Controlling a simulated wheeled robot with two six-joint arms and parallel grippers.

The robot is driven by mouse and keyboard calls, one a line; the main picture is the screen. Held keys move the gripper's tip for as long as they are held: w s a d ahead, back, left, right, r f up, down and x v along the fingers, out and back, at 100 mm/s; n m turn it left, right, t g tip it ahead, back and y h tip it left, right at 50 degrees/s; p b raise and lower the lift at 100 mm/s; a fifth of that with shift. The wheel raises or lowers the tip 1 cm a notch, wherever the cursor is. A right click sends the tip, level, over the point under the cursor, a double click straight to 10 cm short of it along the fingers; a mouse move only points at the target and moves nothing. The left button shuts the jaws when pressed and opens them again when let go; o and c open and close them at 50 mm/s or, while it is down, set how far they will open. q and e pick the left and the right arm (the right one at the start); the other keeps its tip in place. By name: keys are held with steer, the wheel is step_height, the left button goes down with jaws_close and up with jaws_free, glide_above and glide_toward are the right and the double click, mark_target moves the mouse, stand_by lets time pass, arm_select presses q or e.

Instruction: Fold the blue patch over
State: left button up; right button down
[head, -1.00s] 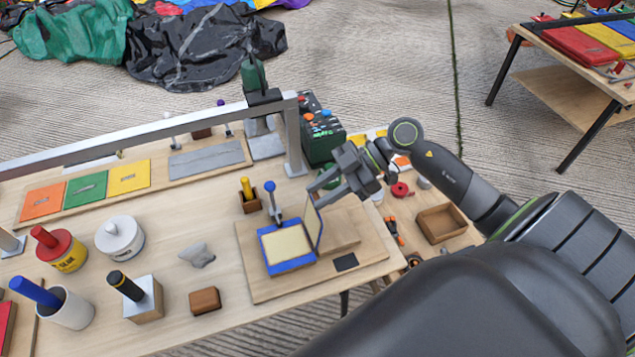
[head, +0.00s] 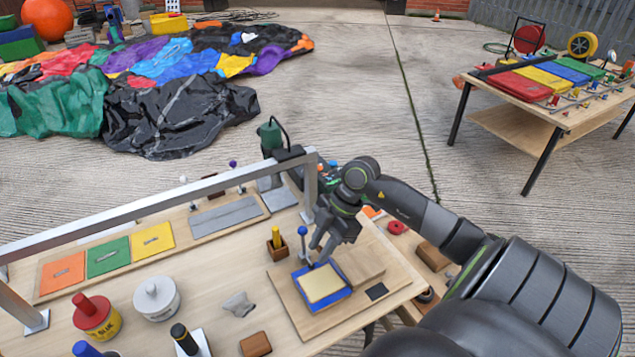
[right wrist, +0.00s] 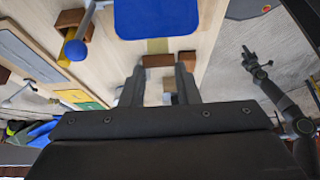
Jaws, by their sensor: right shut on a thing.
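The blue patch (head: 341,299) lies on a wooden board near the table's right end, with a cream face inside its blue border. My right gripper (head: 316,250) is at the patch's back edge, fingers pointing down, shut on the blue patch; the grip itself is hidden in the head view. In the right wrist view a plain blue face of the patch (right wrist: 157,18) shows at the top, just beyond the right gripper's fingers (right wrist: 159,80). I cannot make out a separate upright flap in the head view. My left gripper is not visible in the head view.
A blue-knobbed clamp (head: 302,231) stands close beside the right gripper. A small wooden holder (head: 277,249) is left of it. A metal rail (head: 150,204) spans the table's back. Pots and a glue tin (head: 97,316) stand left. A wooden block (head: 360,266) lies right of the patch.

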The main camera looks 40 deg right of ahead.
stand_by(0.3)
steer(key=c, duration=1.1)
jaws_free()
steer(key=b+v, duration=0.1)
steer(key=v, duration=1.6)
steer(key=shift+r, duration=0.15)
